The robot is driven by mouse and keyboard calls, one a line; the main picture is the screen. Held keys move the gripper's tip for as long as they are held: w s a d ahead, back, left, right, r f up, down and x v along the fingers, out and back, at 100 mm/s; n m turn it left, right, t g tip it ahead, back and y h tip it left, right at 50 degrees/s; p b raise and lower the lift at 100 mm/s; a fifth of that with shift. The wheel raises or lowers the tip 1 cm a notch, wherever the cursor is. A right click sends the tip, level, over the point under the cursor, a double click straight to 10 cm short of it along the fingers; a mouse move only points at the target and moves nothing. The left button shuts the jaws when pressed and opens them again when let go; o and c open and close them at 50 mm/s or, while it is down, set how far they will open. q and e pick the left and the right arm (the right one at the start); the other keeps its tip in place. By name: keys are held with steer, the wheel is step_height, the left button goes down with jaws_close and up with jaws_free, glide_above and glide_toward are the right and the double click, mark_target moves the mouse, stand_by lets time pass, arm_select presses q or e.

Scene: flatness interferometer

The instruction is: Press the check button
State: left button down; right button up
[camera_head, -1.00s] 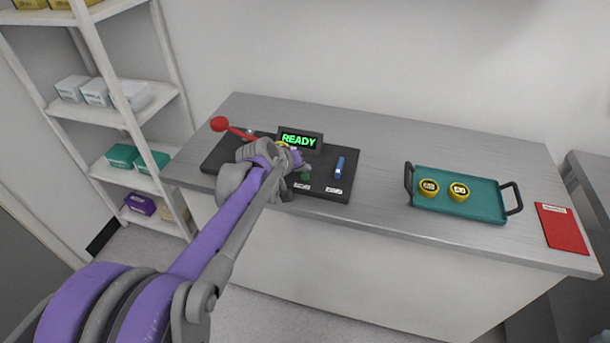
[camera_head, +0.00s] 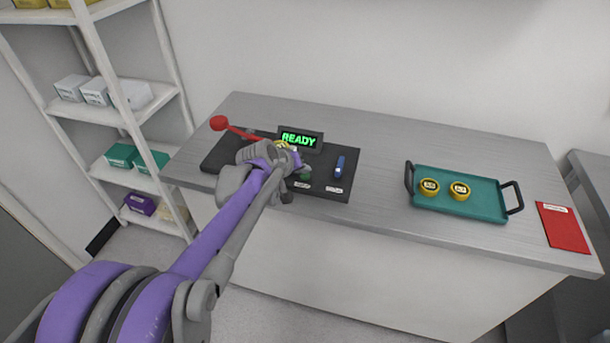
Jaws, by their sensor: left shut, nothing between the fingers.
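The black interferometer panel (camera_head: 335,190) lies on the grey counter at its left part. Its display (camera_head: 299,140) reads READY in green. A green button (camera_head: 305,176) shows just right of my left gripper (camera_head: 296,180), with a small white label below it. A blue switch-like part (camera_head: 340,167) stands further right on the panel. A red-knobbed lever (camera_head: 219,123) sticks out at the panel's left. My left gripper is shut and empty, low over the panel beside the green button; whether it touches is hidden. A yellow part shows partly behind my wrist. My right gripper is out of view.
A teal tray (camera_head: 480,210) with black handles holds two yellow round pieces (camera_head: 429,186) on the counter's right half. A red booklet (camera_head: 563,228) lies at the right end. White shelves (camera_head: 150,108) with boxes stand at left. The counter between panel and tray is clear.

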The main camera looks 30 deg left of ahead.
mark_target(304, 178)
arm_select(q)
steer(key=shift+f, duration=0.4)
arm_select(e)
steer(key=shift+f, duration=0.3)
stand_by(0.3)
arm_select(q)
steer(key=shift+r, duration=0.1)
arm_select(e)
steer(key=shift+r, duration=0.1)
arm_select(q)
steer(key=shift+r+p, duration=0.35)
steer(key=shift+r, duration=0.4)
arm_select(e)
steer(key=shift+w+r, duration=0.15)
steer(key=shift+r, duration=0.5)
arm_select(q)
steer(key=shift+w+r+p, duration=0.1)
steer(key=shift+r+p, duration=1.55)
steer(key=shift+r, duration=0.95)
steer(key=shift+f, duration=0.1)
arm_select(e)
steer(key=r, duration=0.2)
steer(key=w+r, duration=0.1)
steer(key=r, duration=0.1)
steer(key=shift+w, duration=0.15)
